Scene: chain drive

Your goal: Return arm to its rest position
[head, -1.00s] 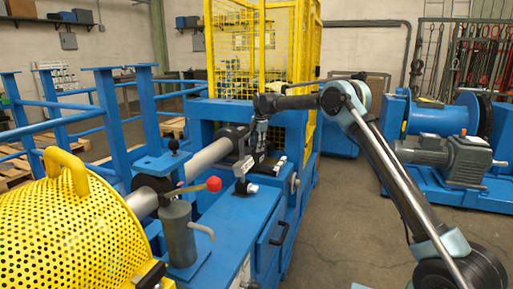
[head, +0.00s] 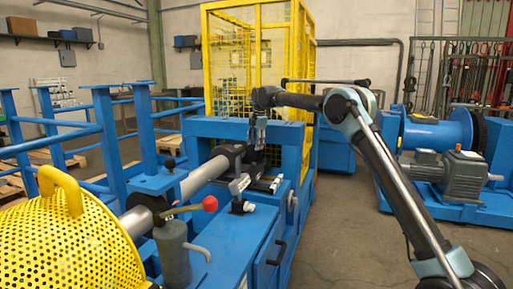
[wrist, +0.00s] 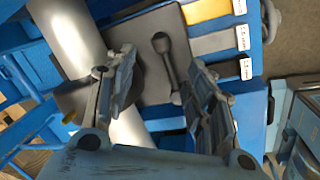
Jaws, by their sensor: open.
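My gripper (head: 258,143) hangs from my arm (head: 385,170) above the blue machine, pointing down, in the head view. In the wrist view my gripper (wrist: 158,88) has its two fingers spread apart with nothing between them. Below it lies a dark grey plate with a black ball-ended lever (wrist: 166,58). Beside the plate runs a thick grey shaft (wrist: 85,50), which also shows in the head view (head: 205,175). The gap between the fingertips and the machine cannot be judged exactly.
A yellow mesh cage (head: 260,65) stands behind the machine. A red-knobbed lever (head: 210,203) and a yellow perforated guard (head: 70,240) are at the front left. A blue winch (head: 435,135) with a grey motor (head: 450,172) is at the right. The floor between is clear.

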